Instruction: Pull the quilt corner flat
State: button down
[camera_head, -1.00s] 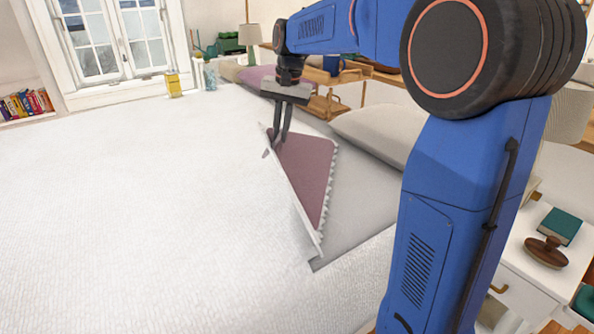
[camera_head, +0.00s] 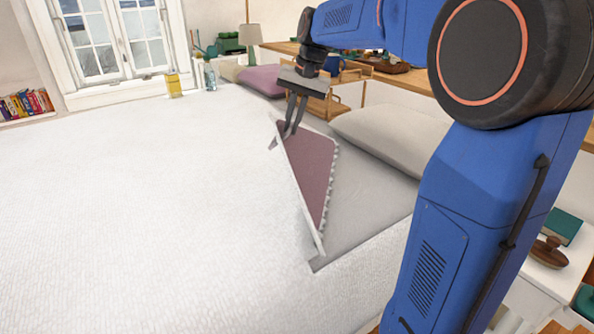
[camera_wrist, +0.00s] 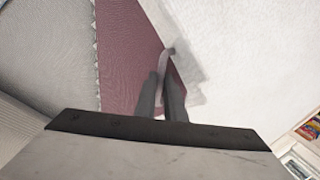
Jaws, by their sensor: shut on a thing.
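The white quilt (camera_head: 130,190) covers most of the bed. Its corner is folded back, showing a mauve underside (camera_head: 308,165) with a scalloped edge on the right. It also shows in the wrist view (camera_wrist: 128,50). My gripper (camera_head: 291,134) is at the far end of the flap, fingers pointing down. In the wrist view my gripper (camera_wrist: 164,98) has its fingers close together on a pale tip of the quilt corner. The exact grip between the fingertips is partly hidden. A grey sheet (camera_head: 350,215) is bare beside the flap.
A pale pillow (camera_head: 395,138) lies right of the flap, and a mauve pillow (camera_head: 262,80) lies at the far end. A nightstand (camera_head: 545,270) with a teal book (camera_head: 562,226) and a wooden lidded object (camera_head: 549,252) stands at the right. The quilt's left side is clear.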

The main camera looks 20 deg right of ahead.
jog(key=shift+s+d+r+y, duration=0.3)
jog(key=shift+s+d+r, duration=0.15)
jog(key=shift+d, duration=0.25)
jog(key=shift+s+d+r+t+y, duration=0.2)
jog(key=shift+s+d, duration=0.3)
jog(key=shift+d, duration=0.2)
jog(key=shift+s+d+r+t+y, duration=0.1)
jog(key=shift+s+d+t, duration=0.1)
jog(key=shift+s+d, duration=0.35)
jog(key=shift+d+f, duration=0.1)
jog(key=shift+d, duration=0.05)
jog(key=shift+s+d+r+y, duration=0.2)
jog(key=shift+s+d, duration=0.15)
jog(key=shift+d, duration=0.3)
jog(key=shift+s+d+r+y, duration=0.2)
jog(key=shift+s+d, duration=0.15)
jog(key=shift+d, duration=0.25)
jog(key=shift+t, duration=0.3)
jog(key=shift+s+d+r+y, duration=0.2)
jog(key=shift+s+d, duration=0.2)
jog(key=shift+d, duration=0.25)
jog(key=shift+s+d+r+y, duration=0.1)
jog(key=shift+s+d+y, duration=0.1)
jog(key=shift+s+d, duration=0.35)
jog(key=shift+w+d, duration=0.15)
